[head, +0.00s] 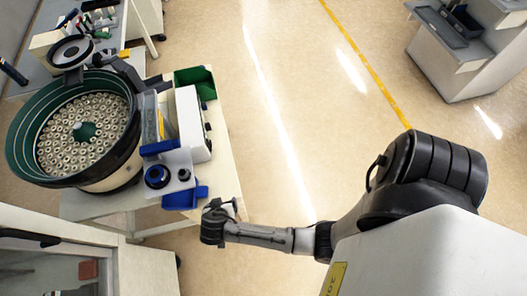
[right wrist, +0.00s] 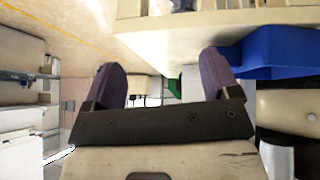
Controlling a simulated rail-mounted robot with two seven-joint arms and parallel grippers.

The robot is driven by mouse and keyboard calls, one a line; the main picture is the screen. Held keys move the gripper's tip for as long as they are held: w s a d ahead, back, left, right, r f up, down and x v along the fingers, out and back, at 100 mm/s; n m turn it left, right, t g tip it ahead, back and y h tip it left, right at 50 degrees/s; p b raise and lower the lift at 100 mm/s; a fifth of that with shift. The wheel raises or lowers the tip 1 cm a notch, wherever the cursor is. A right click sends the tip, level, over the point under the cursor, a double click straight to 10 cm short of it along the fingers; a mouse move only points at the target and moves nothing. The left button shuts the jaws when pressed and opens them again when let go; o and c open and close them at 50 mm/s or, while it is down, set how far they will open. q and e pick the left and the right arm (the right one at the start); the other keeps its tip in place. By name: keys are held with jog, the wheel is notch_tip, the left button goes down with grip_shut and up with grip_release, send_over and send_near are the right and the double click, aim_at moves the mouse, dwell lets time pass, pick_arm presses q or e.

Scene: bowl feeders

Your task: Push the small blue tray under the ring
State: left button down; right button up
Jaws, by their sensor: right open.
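The small blue tray (head: 183,198) sits at the front right corner of the cream table, and its blue wall also shows in the right wrist view (right wrist: 275,50). A dark blue ring-shaped part (head: 157,177) is on a light grey unit just behind and left of the tray; it may be the ring. My right gripper (head: 219,206) is just right of the tray, off the table edge. In the right wrist view its two fingers (right wrist: 160,62) are apart with nothing between them. One fingertip is close to the tray; I cannot tell whether they touch. My left gripper is not in view.
The green bowl feeder (head: 85,130), full of small ring-like parts, stands left on the table. A white box (head: 192,125) and a green bin (head: 195,80) stand behind the grey unit. Open floor (head: 290,110) lies to the right.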

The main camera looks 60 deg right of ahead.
jog(key=s+d+r+n+y+b, duration=0.1)
jog(key=s+d+r+n+y, duration=0.1)
jog(key=s+n, duration=0.4)
jog(key=s+d+r+n+y+b, duration=0.2)
jog(key=s+d+r+n+y, duration=0.1)
jog(key=s, duration=0.8)
jog(key=shift+s+r+n+y, duration=0.15)
jog(key=shift+r+n+y, duration=0.55)
jog(key=shift+r+n, duration=0.8)
jog(key=shift+r, duration=0.15)
notch_tip(320, 180, up, 38)
jog(key=p, duration=3.7)
jog(key=shift+p, duration=0.35)
jog(key=shift+s, duration=0.15)
jog(key=shift+r, duration=0.1)
